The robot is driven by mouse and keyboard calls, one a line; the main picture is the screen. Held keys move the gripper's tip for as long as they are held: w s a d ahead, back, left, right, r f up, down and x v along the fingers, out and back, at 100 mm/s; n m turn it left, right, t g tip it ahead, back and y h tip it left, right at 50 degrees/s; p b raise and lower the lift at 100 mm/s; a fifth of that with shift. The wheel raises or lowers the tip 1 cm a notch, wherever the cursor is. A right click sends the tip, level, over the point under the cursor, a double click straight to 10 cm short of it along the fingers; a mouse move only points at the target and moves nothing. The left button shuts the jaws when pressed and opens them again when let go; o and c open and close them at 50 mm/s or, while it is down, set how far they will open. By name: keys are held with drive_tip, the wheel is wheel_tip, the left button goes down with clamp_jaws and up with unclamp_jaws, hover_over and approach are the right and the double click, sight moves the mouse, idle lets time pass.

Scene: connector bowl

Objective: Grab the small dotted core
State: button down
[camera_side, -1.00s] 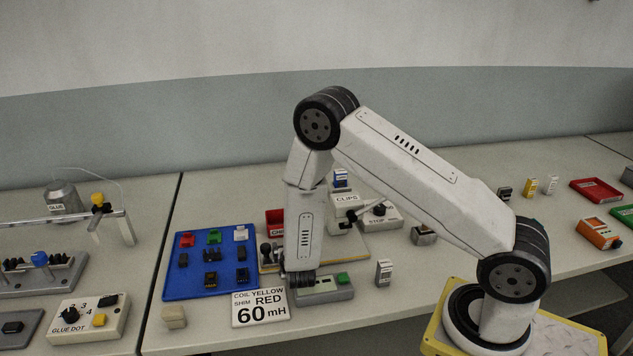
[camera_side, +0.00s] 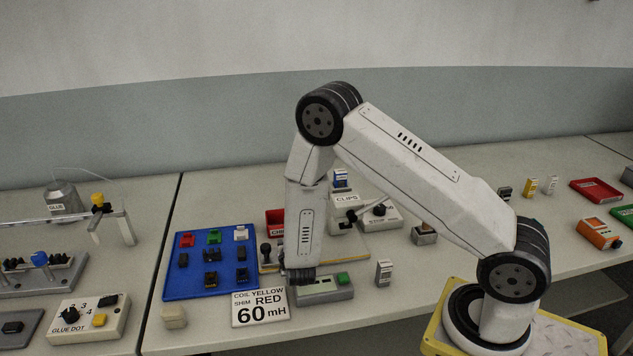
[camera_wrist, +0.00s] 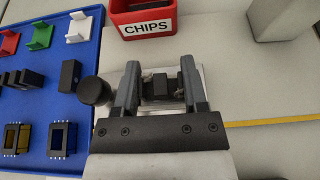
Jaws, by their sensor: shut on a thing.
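In the wrist view my gripper (camera_wrist: 160,76) has its two grey fingers on either side of a small dark block (camera_wrist: 160,89) with metallic-looking ends. It is shut on this block. No dots can be made out on it, so I cannot tell from its look whether it is the dotted core. A pale plate shows beneath it. On the blue tray (camera_wrist: 85,110) to the left are dark core pieces (camera_wrist: 70,75) and wound parts with pins (camera_wrist: 62,138). The tray also shows in the side view (camera_side: 225,287). There my arm hides the fingers and the held block.
A round black knob (camera_wrist: 95,91) stands just left of the fingers. The red CHIPS bin (camera_wrist: 146,17) is beyond them. In the side view, a grey box with a green button (camera_side: 322,289) and a lettered sign (camera_side: 260,307) are near the table's front edge.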

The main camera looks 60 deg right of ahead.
drive_tip(key=shift+r, duration=4.6)
